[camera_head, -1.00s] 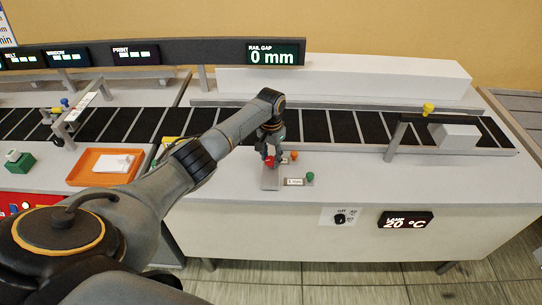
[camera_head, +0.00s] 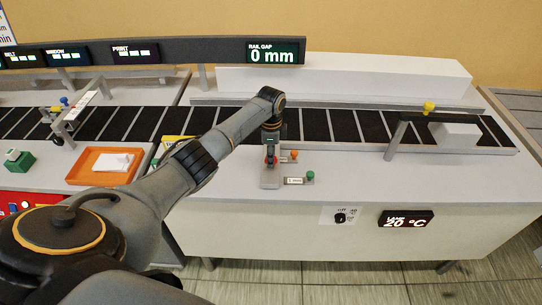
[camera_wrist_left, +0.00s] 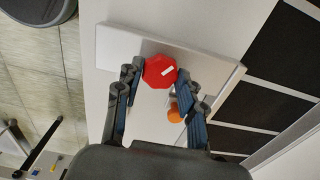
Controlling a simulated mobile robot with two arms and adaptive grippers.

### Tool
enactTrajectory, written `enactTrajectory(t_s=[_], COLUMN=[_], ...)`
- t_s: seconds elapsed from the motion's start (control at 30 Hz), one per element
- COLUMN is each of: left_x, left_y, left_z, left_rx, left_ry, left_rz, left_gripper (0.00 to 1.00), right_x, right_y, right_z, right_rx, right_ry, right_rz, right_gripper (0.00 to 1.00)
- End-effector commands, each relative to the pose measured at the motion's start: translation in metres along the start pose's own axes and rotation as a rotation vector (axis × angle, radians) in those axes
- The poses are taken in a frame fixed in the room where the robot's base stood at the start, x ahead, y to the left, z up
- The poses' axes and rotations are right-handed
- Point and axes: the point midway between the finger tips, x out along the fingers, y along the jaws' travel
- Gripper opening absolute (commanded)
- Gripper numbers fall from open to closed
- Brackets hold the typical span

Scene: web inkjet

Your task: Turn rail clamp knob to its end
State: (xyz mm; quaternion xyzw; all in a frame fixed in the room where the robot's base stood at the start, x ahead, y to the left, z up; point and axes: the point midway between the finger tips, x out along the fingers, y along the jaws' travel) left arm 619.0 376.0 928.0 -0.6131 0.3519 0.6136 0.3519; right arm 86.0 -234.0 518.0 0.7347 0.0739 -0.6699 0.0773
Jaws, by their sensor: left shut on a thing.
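A red faceted knob (camera_wrist_left: 159,71) with a white mark stands on a pale grey plate (camera_wrist_left: 118,50); I take it for the rail clamp knob. My left gripper (camera_wrist_left: 158,78) has its fingers on both sides of the red knob and is shut on it. In the head view the left gripper (camera_head: 270,155) points down over the plate (camera_head: 270,182) at the front of the conveyor, and the knob is mostly hidden by the fingers. The rail gap display (camera_head: 272,53) reads 0 mm. My right gripper is not in view.
An orange knob (camera_head: 294,155) is close beside the gripper, and it also shows in the wrist view (camera_wrist_left: 174,113). A green knob (camera_head: 310,176) stands by a small label to the right. The conveyor belt (camera_head: 345,126) runs behind.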

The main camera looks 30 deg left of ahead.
Motion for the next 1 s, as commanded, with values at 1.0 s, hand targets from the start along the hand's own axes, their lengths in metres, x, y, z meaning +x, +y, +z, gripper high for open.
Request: enactTrajectory(t_s=[1.0], left_x=[0.000], left_y=[-0.001], left_z=[-0.001], left_rx=[0.868], left_ry=[0.002], left_rz=[-0.003], left_gripper=[0.07], right_x=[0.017], right_y=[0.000], right_z=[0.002], right_rx=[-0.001], right_ry=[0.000], right_rz=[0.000], right_gripper=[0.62])
